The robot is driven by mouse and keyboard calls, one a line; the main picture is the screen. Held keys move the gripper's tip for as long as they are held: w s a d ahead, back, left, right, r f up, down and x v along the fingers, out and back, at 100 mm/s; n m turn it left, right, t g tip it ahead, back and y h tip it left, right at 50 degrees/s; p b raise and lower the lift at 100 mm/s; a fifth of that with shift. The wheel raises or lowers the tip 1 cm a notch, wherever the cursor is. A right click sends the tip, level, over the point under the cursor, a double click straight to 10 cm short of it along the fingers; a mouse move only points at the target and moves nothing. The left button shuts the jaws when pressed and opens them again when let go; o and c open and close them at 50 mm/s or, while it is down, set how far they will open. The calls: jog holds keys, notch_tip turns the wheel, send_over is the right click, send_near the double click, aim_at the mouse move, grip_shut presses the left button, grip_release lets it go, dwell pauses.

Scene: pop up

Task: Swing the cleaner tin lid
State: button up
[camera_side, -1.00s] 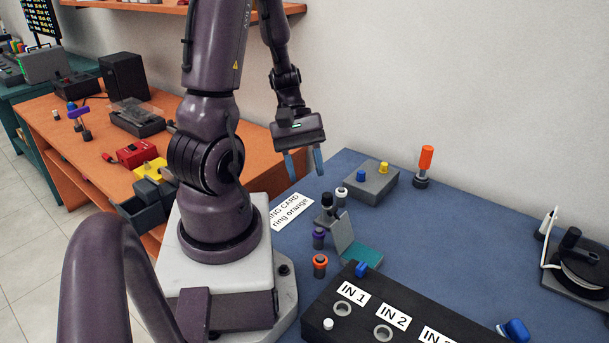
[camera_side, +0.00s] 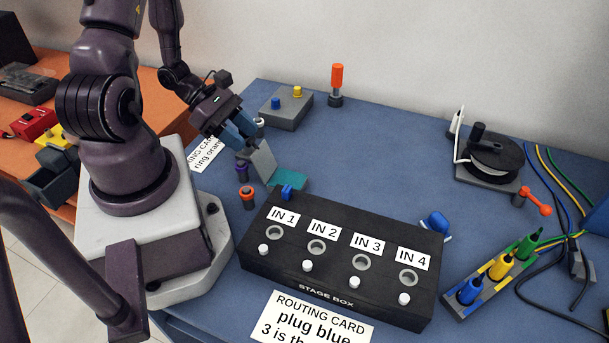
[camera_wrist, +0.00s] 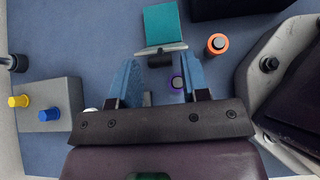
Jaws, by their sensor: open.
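The cleaner tin appears to be the small teal piece (camera_side: 291,180) with a grey upright lid (camera_side: 262,160) at its left edge. In the wrist view the teal part (camera_wrist: 161,22) lies at the top, and the lid (camera_wrist: 161,48) shows nearly edge-on below it. My gripper (camera_side: 243,133) is just behind and above the lid, pointing down at a slant. In the wrist view my gripper (camera_wrist: 163,80) is open, its blue fingers apart on either side of a dark piece below the lid. I cannot tell whether a finger touches the lid.
An orange-ringed post (camera_side: 247,196) and a purple-ringed post (camera_side: 243,171) stand close to the lid. The black stage box (camera_side: 340,268) is in front. A grey box with blue and yellow knobs (camera_side: 286,110) is behind.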

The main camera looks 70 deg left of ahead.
aim_at(259, 149)
jog(key=shift+x, duration=0.85)
jog(key=shift+s+a, duration=0.1)
jog(key=c, duration=0.6)
jog(key=shift+w+d+r, duration=0.3)
jog(key=shift+w+d, duration=0.15)
jog(key=shift+w, duration=0.05)
jog(key=shift+w+d+r, duration=0.25)
jog(key=shift+w+d, duration=0.2)
jog(key=shift+w+d, duration=0.35)
jog(key=shift+d, duration=0.05)
jog(key=shift+w+d+r, duration=0.1)
jog(key=shift+w+d, duration=0.45)
jog(key=shift+w, duration=0.05)
jog(key=shift+d, duration=0.1)
